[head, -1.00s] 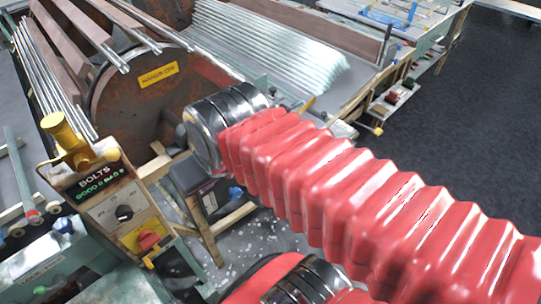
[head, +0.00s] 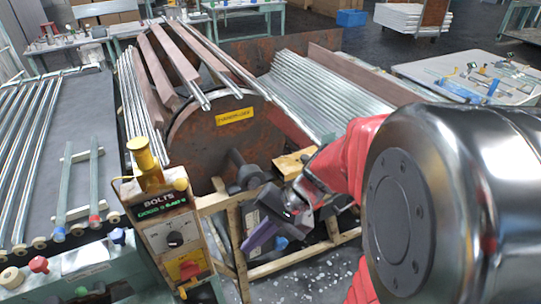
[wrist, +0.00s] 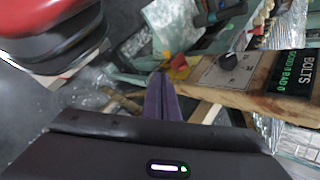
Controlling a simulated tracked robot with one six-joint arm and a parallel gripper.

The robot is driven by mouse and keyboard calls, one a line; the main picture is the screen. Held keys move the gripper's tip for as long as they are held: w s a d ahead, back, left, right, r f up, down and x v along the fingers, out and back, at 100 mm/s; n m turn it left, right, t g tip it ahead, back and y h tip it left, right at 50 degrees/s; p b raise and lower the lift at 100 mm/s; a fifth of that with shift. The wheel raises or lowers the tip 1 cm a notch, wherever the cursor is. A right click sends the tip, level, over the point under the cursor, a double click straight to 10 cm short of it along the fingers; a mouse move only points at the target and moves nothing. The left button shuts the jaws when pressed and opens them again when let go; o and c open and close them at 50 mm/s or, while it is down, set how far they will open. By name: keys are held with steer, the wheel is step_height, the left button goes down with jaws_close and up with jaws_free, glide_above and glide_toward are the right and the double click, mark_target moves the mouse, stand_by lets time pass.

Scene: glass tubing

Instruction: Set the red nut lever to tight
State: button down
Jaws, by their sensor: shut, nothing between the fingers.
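A control panel marked BOLTS (head: 165,222) stands at the lower left of the head view. Low on it is a red rotary lever on a yellow plate (head: 188,267); I cannot read its setting. It is the likeliest red lever, but no nut marking is legible. My gripper (head: 262,236) has its purple fingers together and empty, to the right of the panel, apart from it. In the wrist view the shut fingers (wrist: 160,96) point towards a red and yellow part (wrist: 178,68), which they partly hide. The panel (wrist: 235,75) fills the right side there.
A black knob (head: 174,239) sits above the red lever. A yellow cylinder (head: 146,158) tops the panel. A rusty drum (head: 205,135) and a wooden frame (head: 240,255) stand behind. Red-ended tubing (head: 94,220) and a red knob (head: 38,265) are on the left.

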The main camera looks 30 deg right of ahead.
steer(key=w+d+f+m+t+y, duration=0.1)
steer(key=w+d+f+m+t, duration=0.4)
steer(key=d, duration=0.3)
steer(key=w+d+f+m+t+y, duration=0.1)
steer(key=w+d+f+m+t, duration=0.3)
steer(key=d+m, duration=0.35)
steer(key=s+d+f+m+t+h, duration=0.3)
steer(key=d+f+m+h, duration=0.2)
steer(key=d, duration=0.3)
steer(key=s+d+f+m+t+h, duration=0.2)
steer(key=s+d+f+m+h, duration=0.1)
steer(key=d+f+m, duration=0.3)
step_height(320, 180, down, 2)
steer(key=d+h, duration=0.1)
steer(key=d, duration=0.1)
steer(key=shift+s+d+f+t+h, duration=0.2)
steer(key=shift+s+d+t+h, duration=0.15)
steer(key=shift+d+t+h, duration=0.05)
steer(key=shift+w+m, duration=0.2)
steer(key=shift+m, duration=0.05)
steer(key=w+a+r, duration=0.1)
steer(key=w+r, duration=0.1)
steer(key=w, duration=0.6)
steer(key=shift+w+r, duration=0.2)
steer(key=shift+w, duration=0.2)
